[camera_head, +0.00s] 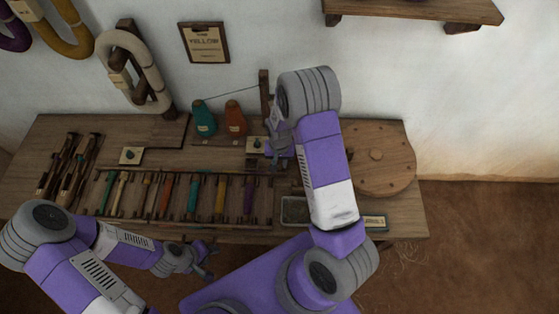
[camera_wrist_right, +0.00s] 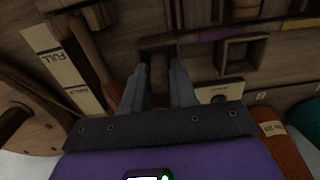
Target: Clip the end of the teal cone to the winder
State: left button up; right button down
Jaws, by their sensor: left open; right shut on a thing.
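The teal cone (camera_head: 204,119) stands upright at the back of the wooden bench, and its edge shows in the right wrist view (camera_wrist_right: 312,115). A thin line runs from above it to a wooden post (camera_head: 264,88). My right gripper (camera_head: 278,155) is low over the bench, right of the cones. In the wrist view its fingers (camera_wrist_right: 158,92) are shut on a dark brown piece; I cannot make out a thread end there. The winder is not clearly identifiable; my right arm covers that area. My left gripper (camera_head: 207,262) is open and empty at the bench's front edge.
An orange cone (camera_head: 236,119) stands beside the teal one. A rack of several coloured bobbins (camera_head: 180,196) lies in front. A round wooden disc (camera_head: 384,172) is at right, a small tray (camera_head: 294,210) near the front. Shuttles (camera_head: 70,165) lie at left.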

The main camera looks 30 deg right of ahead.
aim_at(280, 162)
jog(key=c, duration=0.5)
grip_release()
notch_tip(280, 162, up, 8)
jog(key=p, duration=0.6)
jog(key=shift+r, duration=0.1)
dwell(0.4)
